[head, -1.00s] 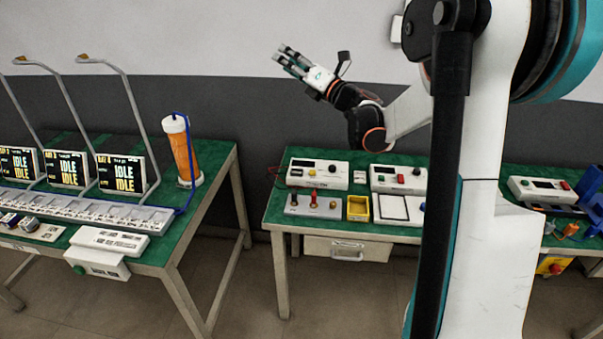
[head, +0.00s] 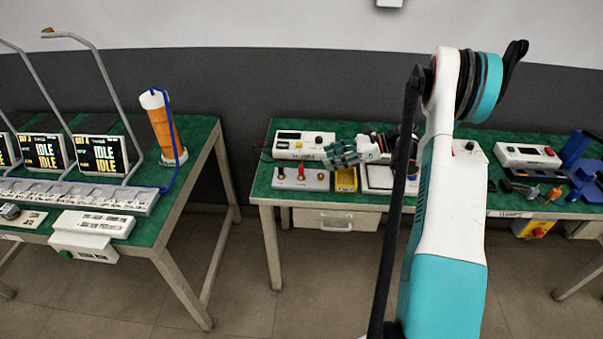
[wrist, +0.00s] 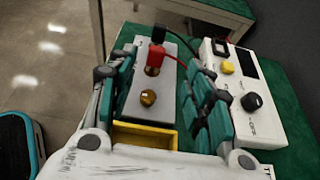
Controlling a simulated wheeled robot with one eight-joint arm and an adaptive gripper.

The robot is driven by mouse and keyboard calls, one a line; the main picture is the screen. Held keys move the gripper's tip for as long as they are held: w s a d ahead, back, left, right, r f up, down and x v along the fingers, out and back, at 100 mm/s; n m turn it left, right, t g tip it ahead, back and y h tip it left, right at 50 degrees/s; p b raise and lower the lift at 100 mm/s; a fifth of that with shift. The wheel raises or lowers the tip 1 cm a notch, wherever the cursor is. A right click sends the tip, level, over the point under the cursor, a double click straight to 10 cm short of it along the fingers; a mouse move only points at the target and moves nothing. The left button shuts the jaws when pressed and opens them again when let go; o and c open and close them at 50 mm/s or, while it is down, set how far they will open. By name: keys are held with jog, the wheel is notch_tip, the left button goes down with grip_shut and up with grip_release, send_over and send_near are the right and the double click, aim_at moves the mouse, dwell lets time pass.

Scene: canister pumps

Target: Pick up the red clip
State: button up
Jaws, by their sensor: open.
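The red clip (wrist: 155,57) sits on a brass post of a light grey plate (wrist: 138,108) in the wrist view. It also shows as a small red upright shape in the head view (head: 301,170). A black clip (wrist: 158,34) stands just beyond it, and a bare brass post (wrist: 148,98) is nearer to me. My gripper (head: 335,156) is above the bench, to the right of the red clip in the head view. In the wrist view its fingers (wrist: 163,72) are open on either side of the plate. Nothing is held between them.
A white meter box (wrist: 250,95) with knobs stands beside the right fingers. A yellow bin (wrist: 145,135) lies below the gripper. On the left table (head: 190,270) are idle screens and an orange canister (head: 163,130). A floor gap separates the tables.

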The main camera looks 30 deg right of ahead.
aim_at(303, 166)
jog(key=b+x, duration=0.1)
jog(key=x, duration=0.5)
jog(key=shift+w+a, duration=0.1)
jog(key=shift+w, duration=0.05)
jog(key=shift+f+b+x, duration=0.15)
jog(key=shift+b+x, duration=0.55)
jog(key=shift+x, duration=0.65)
jog(key=shift+f+b+x, duration=0.2)
jog(key=shift+b+x, duration=0.45)
jog(key=shift+x, duration=0.7)
jog(key=c, duration=1)
jog(key=shift+r, duration=0.15)
jog(key=shift+c, duration=0.2)
